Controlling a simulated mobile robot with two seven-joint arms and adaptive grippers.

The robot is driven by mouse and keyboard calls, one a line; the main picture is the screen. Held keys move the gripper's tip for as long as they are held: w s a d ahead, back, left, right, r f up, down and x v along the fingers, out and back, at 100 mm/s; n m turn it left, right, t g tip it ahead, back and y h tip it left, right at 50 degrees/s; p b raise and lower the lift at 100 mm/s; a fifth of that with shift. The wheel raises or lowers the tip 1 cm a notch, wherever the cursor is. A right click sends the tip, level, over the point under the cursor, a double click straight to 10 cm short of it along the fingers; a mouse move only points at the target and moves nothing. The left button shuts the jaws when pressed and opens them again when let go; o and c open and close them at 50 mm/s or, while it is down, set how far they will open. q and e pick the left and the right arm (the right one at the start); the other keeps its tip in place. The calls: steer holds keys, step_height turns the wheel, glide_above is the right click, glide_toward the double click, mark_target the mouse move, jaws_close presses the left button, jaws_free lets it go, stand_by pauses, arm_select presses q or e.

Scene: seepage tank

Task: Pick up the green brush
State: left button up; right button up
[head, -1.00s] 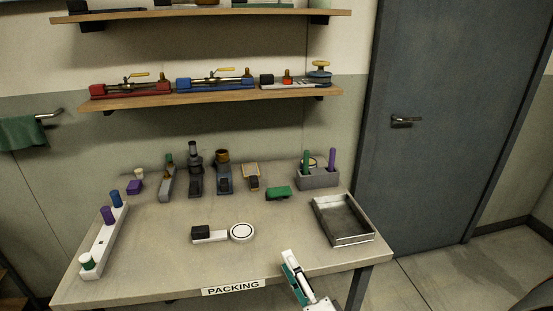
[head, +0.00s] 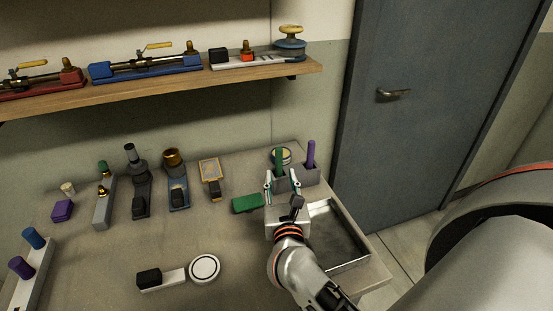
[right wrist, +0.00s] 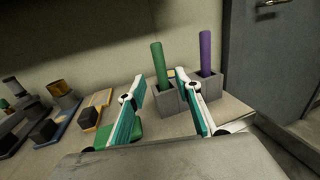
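A green upright stick-like handle (head: 279,163), which I take as the green brush, stands in a grey holder (head: 311,176) at the back right of the table; its lower end is hidden in the holder. It also shows in the right wrist view (right wrist: 159,66). My right gripper (head: 282,185) is open and empty just in front of the holder, its fingers apart on either side of the green handle's line. In the right wrist view the gripper (right wrist: 164,94) frames the green handle, which is not gripped. My left gripper is not in view.
A purple handle (head: 310,153) stands beside the green one in the same holder. A green block (head: 247,203) lies left of my gripper. A metal tray (head: 363,262) is beneath and right of my forearm. Tools stand along the back left, below a shelf (head: 160,92).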

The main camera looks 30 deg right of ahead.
mark_target(279, 165)
steer(key=shift+x, duration=1.05)
steer(key=p+x, duration=0.1)
steer(key=x, duration=0.4)
steer(key=shift+w+d, duration=0.2)
steer(key=shift+d, duration=0.05)
jaws_close()
